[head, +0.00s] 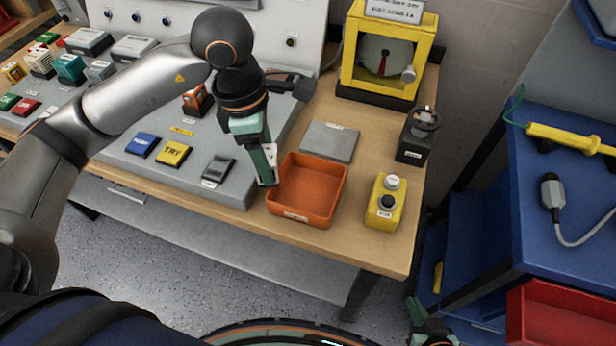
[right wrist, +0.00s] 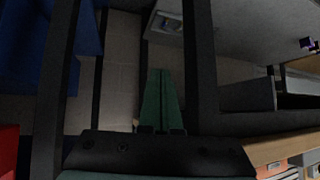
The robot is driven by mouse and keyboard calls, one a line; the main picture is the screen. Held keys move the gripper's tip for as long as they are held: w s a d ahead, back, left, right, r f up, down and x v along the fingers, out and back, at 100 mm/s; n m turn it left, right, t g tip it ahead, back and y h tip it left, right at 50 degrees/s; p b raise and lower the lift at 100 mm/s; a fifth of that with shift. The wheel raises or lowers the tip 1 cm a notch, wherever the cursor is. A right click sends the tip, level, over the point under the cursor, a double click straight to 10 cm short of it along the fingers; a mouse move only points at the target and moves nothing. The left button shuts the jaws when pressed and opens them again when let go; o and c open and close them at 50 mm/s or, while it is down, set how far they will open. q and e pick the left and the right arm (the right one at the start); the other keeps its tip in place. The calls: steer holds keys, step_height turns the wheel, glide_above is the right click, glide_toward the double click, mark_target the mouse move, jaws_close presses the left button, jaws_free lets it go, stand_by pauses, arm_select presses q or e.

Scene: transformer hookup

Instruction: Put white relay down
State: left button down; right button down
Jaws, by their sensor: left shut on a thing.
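My left gripper (head: 266,180) points down at the left wall of the orange tray (head: 318,213). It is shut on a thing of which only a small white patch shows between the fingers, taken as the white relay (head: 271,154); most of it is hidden. I cannot tell whether it touches the tray. The tray looks empty. My right gripper (head: 430,335) is low at the bottom edge of the head view, away from the bench. In the right wrist view its green fingers (right wrist: 162,100) lie together with nothing visible between them.
A grey pad (head: 330,141) lies behind the tray. A yellow button box (head: 383,202) stands to its right, and a dark box with a round knob (head: 415,140) behind that. A yellow-framed gauge (head: 385,55) stands at the back. A grey panel with coloured blocks (head: 125,147) is left.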

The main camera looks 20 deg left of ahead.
arm_select(q)
steer(key=w+d+f, duration=0.1)
steer(key=f, duration=0.1)
steer(key=w+d+f, duration=0.1)
steer(key=d+f, duration=0.1)
steer(key=w+d+f, duration=0.2)
steer(key=shift+d+f, duration=0.1)
steer(key=shift+f, duration=0.05)
steer(key=shift+w+d+f+p, duration=0.1)
steer(key=shift+f+p, duration=0.05)
steer(key=shift+f, duration=0.8)
steer(key=shift+w+d+f+p, duration=0.1)
steer(key=shift+f+p, duration=0.05)
steer(key=shift+f, duration=0.75)
steer(key=shift+f, duration=0.2)
steer(key=shift+c, duration=0.6)
jaws_free()
steer(key=shift+r, duration=0.15)
